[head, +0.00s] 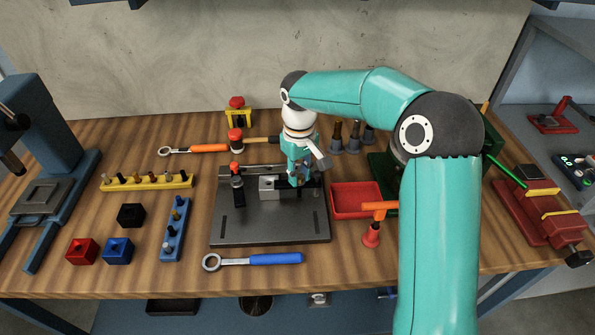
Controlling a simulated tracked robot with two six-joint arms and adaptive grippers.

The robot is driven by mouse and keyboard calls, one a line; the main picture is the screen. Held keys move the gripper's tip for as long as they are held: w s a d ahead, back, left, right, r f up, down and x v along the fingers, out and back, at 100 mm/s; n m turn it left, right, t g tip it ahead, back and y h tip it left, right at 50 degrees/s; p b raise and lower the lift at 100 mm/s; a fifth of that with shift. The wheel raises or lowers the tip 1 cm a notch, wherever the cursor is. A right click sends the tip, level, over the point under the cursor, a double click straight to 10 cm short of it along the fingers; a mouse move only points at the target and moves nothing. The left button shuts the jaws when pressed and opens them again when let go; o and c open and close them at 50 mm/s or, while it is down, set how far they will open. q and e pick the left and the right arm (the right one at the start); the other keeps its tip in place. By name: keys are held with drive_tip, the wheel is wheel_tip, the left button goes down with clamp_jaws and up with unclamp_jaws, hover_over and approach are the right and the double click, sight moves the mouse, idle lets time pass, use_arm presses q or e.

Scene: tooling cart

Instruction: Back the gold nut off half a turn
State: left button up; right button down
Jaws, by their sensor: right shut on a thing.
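My right gripper (297,180) points down over the back right part of the dark fixture plate (270,225). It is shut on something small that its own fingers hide. I cannot make out the gold nut; the gripper and wrist cover that spot. A grey block (268,188) sits on the plate just left of the fingers. A red-topped clamp (237,180) stands at the plate's left. My left gripper is not in view.
A blue-handled wrench (262,260) lies in front of the plate, an orange-handled one (205,148) behind it. A red tray (350,213) and an orange-red hammer-like tool (372,235) are to the right. A yellow rack (147,182), a blue rack (175,230) and coloured blocks (118,250) are left.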

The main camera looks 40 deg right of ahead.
drive_tip(key=n, duration=0.3)
drive_tip(key=n+p, duration=0.1)
drive_tip(key=n, duration=0.1)
drive_tip(key=shift+w+r, duration=0.2)
drive_tip(key=shift+w, duration=0.05)
idle(0.4)
drive_tip(key=c, duration=1.1)
unclamp_jaws()
drive_tip(key=shift+f, duration=0.1)
drive_tip(key=shift+o, duration=0.6)
drive_tip(key=shift+s, duration=0.1)
wheel_tip(320, 180, up, 12)
drive_tip(key=shift+f, duration=0.15)
